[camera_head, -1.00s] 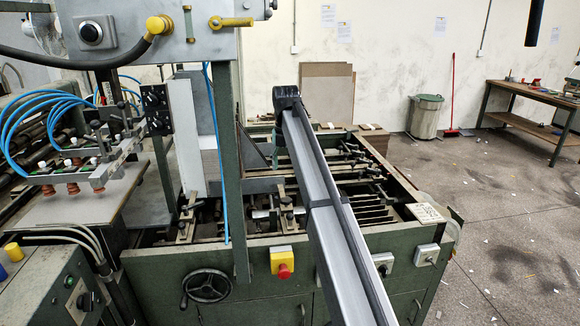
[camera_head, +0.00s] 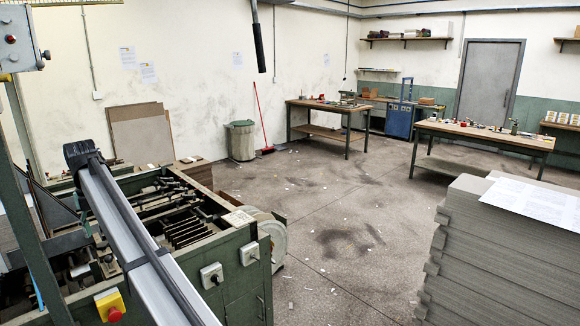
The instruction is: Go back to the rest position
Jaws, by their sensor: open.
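My gripper is not in view, and no part of the arm can be made out for certain. The rest position is not marked by anything visible. A long silver beam (camera_head: 125,235) with a black end cap slants over the green feeder machine (camera_head: 230,270) at the left.
A tall stack of greyboard (camera_head: 500,260) with a paper sheet (camera_head: 535,203) on top stands at the right. Workbenches (camera_head: 480,135) and a grey-green bin (camera_head: 240,141) stand farther back. The floor (camera_head: 345,235) between is open, with scattered scraps.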

